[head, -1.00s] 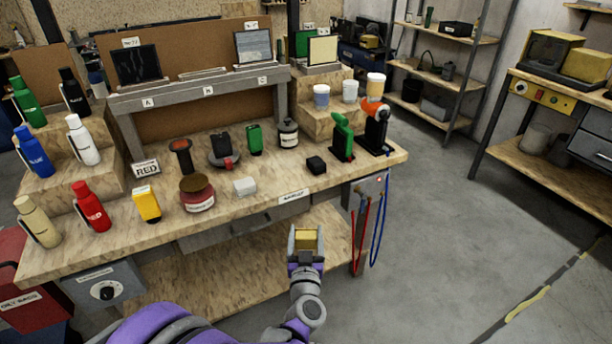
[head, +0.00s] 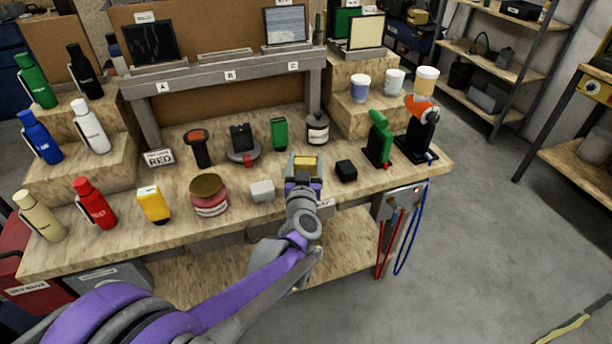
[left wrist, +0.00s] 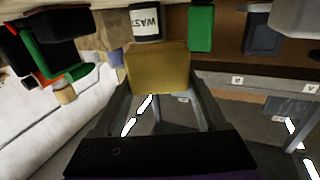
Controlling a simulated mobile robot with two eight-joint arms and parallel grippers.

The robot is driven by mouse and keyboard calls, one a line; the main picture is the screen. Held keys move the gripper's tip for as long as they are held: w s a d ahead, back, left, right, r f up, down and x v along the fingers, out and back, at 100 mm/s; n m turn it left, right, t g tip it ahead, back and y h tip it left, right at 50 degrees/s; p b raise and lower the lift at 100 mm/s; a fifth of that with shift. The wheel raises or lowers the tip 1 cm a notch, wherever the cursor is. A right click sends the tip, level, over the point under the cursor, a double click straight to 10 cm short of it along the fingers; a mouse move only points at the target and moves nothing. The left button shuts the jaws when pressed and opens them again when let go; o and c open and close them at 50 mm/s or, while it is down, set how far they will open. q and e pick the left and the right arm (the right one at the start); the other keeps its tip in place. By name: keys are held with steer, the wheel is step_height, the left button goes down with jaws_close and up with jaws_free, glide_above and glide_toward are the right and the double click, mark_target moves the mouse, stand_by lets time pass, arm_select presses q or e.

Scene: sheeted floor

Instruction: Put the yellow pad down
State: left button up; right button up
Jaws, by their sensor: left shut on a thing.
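The yellow pad (head: 306,165) is a small mustard-coloured block between the fingers of my left gripper (head: 303,170). The gripper is shut on it and appears over the front part of the workbench (head: 330,219), right of the white-grey block. In the left wrist view the pad (left wrist: 158,70) fills the space between the two grey fingers (left wrist: 157,88). No surface shows touching the pad, and its height above the bench is hard to tell. My right gripper is out of view.
A white-grey block (head: 262,191) lies left of the gripper and a black block (head: 346,171) right of it. A grey rack (head: 230,75) marked A, B and C spans the back.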

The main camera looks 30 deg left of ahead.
arm_select(q)
steer(key=shift+w+f+b, duration=0.1)
steer(key=shift+f+b, duration=0.35)
steer(key=shift+f, duration=1.85)
steer(key=shift+f, duration=0.2)
steer(key=o, duration=1.4)
steer(key=shift+o, duration=0.2)
steer(key=shift+r, duration=0.1)
